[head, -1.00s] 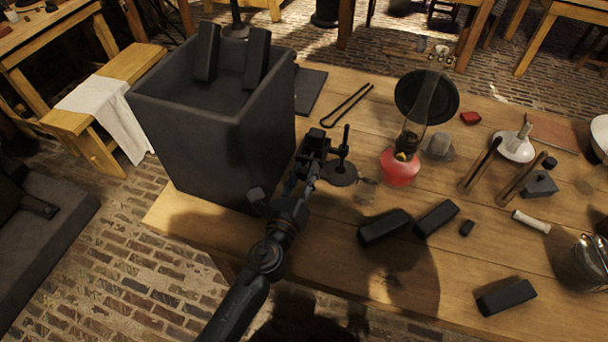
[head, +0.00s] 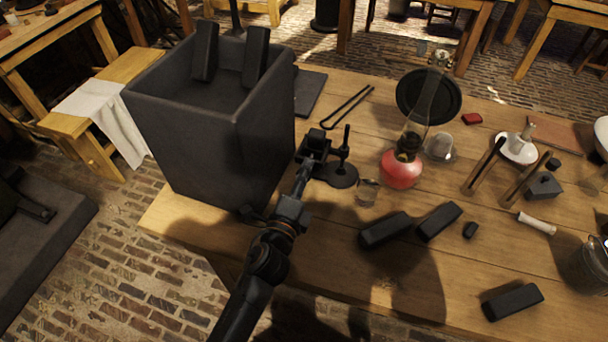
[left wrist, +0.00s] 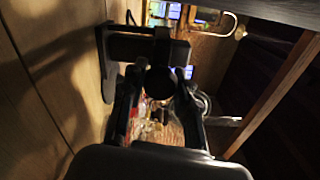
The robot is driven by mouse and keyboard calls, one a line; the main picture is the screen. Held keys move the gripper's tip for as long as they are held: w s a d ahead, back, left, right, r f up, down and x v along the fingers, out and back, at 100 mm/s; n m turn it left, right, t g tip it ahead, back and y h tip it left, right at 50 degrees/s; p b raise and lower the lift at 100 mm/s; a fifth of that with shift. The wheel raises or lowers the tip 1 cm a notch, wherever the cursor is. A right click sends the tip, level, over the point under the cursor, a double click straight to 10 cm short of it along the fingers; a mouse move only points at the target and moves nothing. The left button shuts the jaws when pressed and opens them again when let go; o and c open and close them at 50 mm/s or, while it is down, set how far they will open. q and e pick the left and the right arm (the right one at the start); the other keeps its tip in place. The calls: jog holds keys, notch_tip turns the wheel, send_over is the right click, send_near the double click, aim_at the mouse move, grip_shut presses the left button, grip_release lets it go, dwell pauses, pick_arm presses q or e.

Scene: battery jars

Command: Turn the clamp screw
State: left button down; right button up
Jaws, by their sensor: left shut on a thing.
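The clamp is a dark block (head: 316,142) beside a round-based stand (head: 341,175) with an upright rod, near the table's left part. My left gripper (head: 305,172) reaches it from the front, next to the large dark box. In the left wrist view, my left gripper (left wrist: 160,98) has its two fingers on either side of a dark round knob (left wrist: 159,82), the clamp screw's head. It is shut on that knob. The dark clamp body (left wrist: 140,48) stands right behind it. The exact finger contact is dark and hard to see. My right gripper is not in view.
A large dark box (head: 190,140) with two black blocks leaning in it stands close left of the arm. A red oil lamp (head: 401,172) and a small glass (head: 367,192) stand right of the clamp. Black blocks (head: 386,229) lie in front. Bare wood (head: 330,240) lies right of the arm.

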pick_arm(q)
jog(key=n, duration=0.3)
jog(key=shift+n, duration=0.3)
jog(key=shift+n+p, duration=0.35)
jog(key=shift+n, duration=1.45)
jog(key=c, duration=1)
grip_release()
jog(key=shift+o, duration=0.2)
jog(key=shift+s, duration=0.1)
jog(key=v, duration=1.2)
